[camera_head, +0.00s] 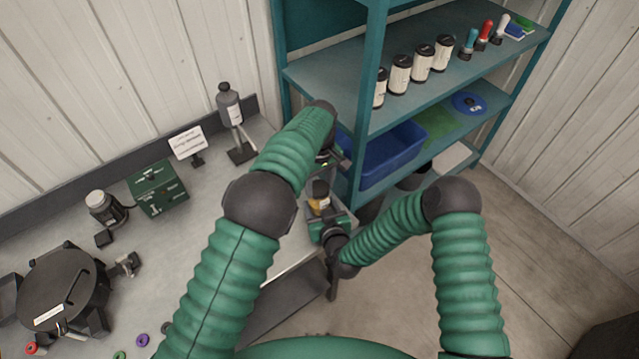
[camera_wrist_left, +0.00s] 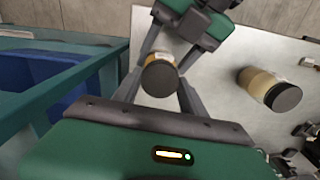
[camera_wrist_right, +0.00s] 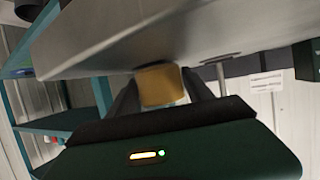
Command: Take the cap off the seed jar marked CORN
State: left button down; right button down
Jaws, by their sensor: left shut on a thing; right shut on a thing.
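A jar with a dark cap (camera_wrist_left: 160,80) and yellow-orange contents (camera_head: 318,205) is held between my two grippers near the bench's right end. My left gripper (camera_head: 325,168) is above it, shut on the dark cap. My right gripper (camera_head: 325,225) is lower and shut on the jar body. The yellow body also shows between the right fingers in the right wrist view (camera_wrist_right: 160,86). I cannot read its label, and whether the cap is loose cannot be told. The left forearm hides part of the left gripper in the head view.
Another dark-capped jar with tan contents (camera_wrist_left: 266,88) stands on the bench in the left wrist view. A teal shelf (camera_head: 440,90) with several white canisters and a blue bin (camera_head: 395,155) is close on the right. A green box (camera_head: 157,188) and black seed meter (camera_head: 65,290) are at left.

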aim_at(320, 187)
pick_arm(q)
jog(key=n, duration=0.3)
jog(key=shift+w+d+r, duration=0.15)
jog(key=shift+w, duration=0.05)
pick_arm(e)
jog(key=shift+s+a, duration=0.15)
jog(key=shift+a, duration=0.15)
pick_arm(q)
jog(key=n, duration=0.5)
jog(key=shift+s+r, duration=0.1)
jog(key=shift+s, duration=0.1)
pick_arm(e)
jog(key=shift+d, duration=0.1)
pick_arm(q)
jog(key=shift+r, duration=0.1)
jog(key=shift+r, duration=0.9)
pick_arm(e)
jog(key=shift+d, duration=0.1)
pick_arm(q)
jog(key=shift+r, duration=2)
pick_arm(e)
jog(key=shift+c, duration=1.6)
grip_release()
